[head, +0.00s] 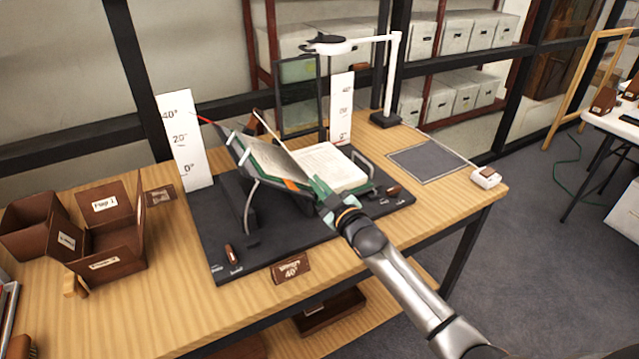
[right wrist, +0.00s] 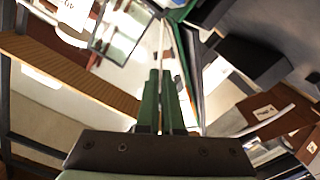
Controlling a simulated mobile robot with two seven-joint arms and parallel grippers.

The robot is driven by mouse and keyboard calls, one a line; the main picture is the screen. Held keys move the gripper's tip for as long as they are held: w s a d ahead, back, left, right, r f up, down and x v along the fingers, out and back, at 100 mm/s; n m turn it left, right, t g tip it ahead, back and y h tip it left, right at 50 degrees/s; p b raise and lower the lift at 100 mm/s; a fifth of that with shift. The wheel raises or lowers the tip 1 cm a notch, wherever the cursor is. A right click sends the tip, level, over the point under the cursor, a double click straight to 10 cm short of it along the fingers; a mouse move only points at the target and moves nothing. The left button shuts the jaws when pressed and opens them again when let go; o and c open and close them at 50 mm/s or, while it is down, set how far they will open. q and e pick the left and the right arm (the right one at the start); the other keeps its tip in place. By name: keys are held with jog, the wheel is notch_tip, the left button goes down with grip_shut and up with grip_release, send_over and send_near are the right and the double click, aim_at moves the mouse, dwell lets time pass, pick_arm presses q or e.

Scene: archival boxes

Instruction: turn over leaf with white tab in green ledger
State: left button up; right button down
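The green ledger (head: 337,168) lies open on a cradle on the table, its left side propped up at a slant and its right page lying nearly flat. A pale leaf (head: 284,160) slopes up on the left side, with an orange patch near its lower edge. I cannot make out a white tab. My right gripper (head: 324,191) is at the ledger's front edge, near the middle fold. In the right wrist view its green fingers (right wrist: 164,100) are nearly together; I cannot tell whether a leaf edge is between them. My left gripper is not in view.
Upright angle boards (head: 182,140) stand behind the black cradle mat (head: 210,238). A white lamp (head: 391,80) and a grey mat (head: 428,160) are at the right. Brown boxes (head: 108,240) crowd the left. A 40° block (head: 291,268) sits at the front edge.

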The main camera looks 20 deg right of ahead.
jog(key=c, duration=1.5)
grip_release()
jog(key=o, duration=0.4)
jog(key=shift+o, duration=0.2)
jog(key=s+d, duration=0.1)
jog(key=s, duration=1.1)
jog(key=shift+s, duration=0.2)
